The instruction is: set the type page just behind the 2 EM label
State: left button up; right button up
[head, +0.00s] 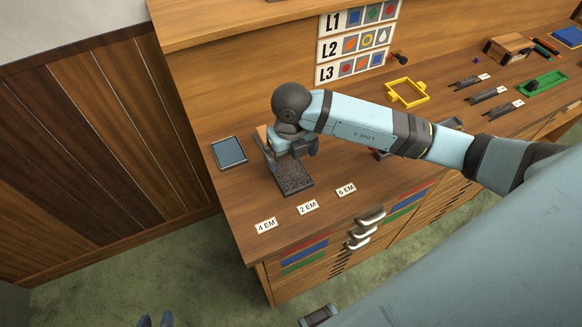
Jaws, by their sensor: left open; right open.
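The type page, a dark speckled flat block (293,180), lies on the bench top. Its near edge is a short gap behind the 2 EM label (308,207). My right gripper (292,148) is open, low over the far end of the page. Its fingers and wrist hide that end, and I cannot tell whether they touch it.
The 4 EM label (266,225) and 6 EM label (346,189) flank the 2 EM label. A small dark-topped tray (229,152) lies left of the page. A yellow frame (407,92) and a green tray (543,84) are farther right. Drawer handles (366,227) stick out in front.

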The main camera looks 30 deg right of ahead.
aim_at(291, 174)
notch_tip(291, 174, up, 6)
jog(key=shift+f, duration=0.25)
jog(key=shift+f, duration=0.1)
dwell(0.4)
